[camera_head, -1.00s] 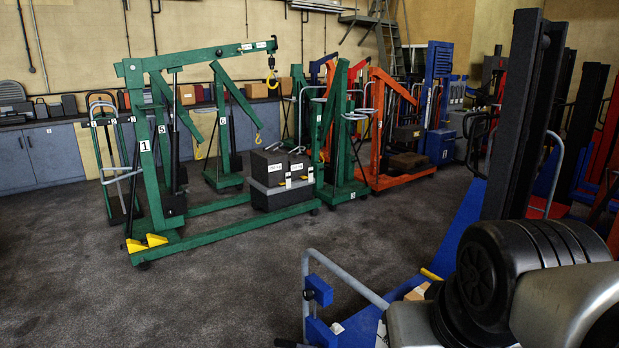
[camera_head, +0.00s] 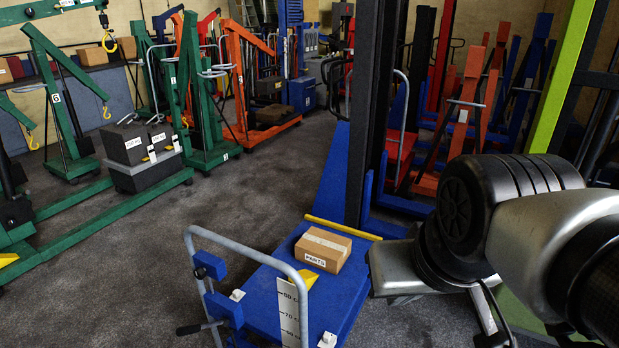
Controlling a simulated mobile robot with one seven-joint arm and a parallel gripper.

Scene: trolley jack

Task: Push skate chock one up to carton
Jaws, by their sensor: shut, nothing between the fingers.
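The carton (camera_head: 323,248) is a brown box with pale tape and a label reading "PARTS". It sits on a blue platform (camera_head: 262,290) with a grey hoop rail at its front left. A yellow wedge (camera_head: 313,277), which may be skate chock one, shows just in front of the carton, partly hidden by the rail and a white scale plate. I cannot tell whether wedge and carton touch. I see no number on the wedge. My arm's silver and black links fill the lower right. My gripper is not in view.
The hoop rail (camera_head: 247,247) and the white scale plate (camera_head: 291,312) stand in front of the platform. A yellow bar (camera_head: 342,227) lies behind the carton, by a dark mast (camera_head: 369,130). A green crane with grey weights (camera_head: 140,155) stands left. Grey floor between is clear.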

